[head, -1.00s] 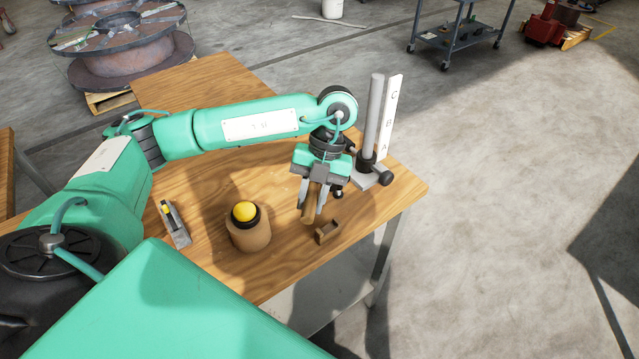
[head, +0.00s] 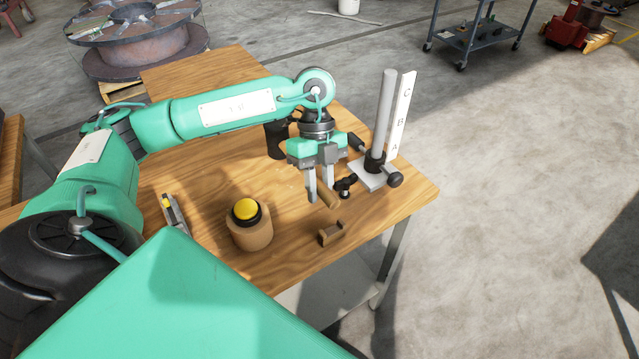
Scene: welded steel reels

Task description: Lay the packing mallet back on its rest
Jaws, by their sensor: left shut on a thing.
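My left gripper (head: 325,188) is shut on the wooden handle (head: 329,199) of the packing mallet, above the right part of the table. A dark cylinder (head: 277,141) behind the gripper, partly hidden by my arm, looks like the mallet's head. The handle's end points down and to the right, so the mallet lies aslant. A small notched brown block (head: 330,234), which looks like the rest, stands empty on the table near the front edge, below the gripper in the picture. My right gripper is not in view.
A post stand (head: 386,120) with a lettered white plate is right of the gripper. A small black-knobbed fitting (head: 345,187) is close to the fingers. A yellow-topped brown cylinder (head: 247,225) and a grey-yellow tool (head: 174,213) stand left on the wooden table (head: 290,262).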

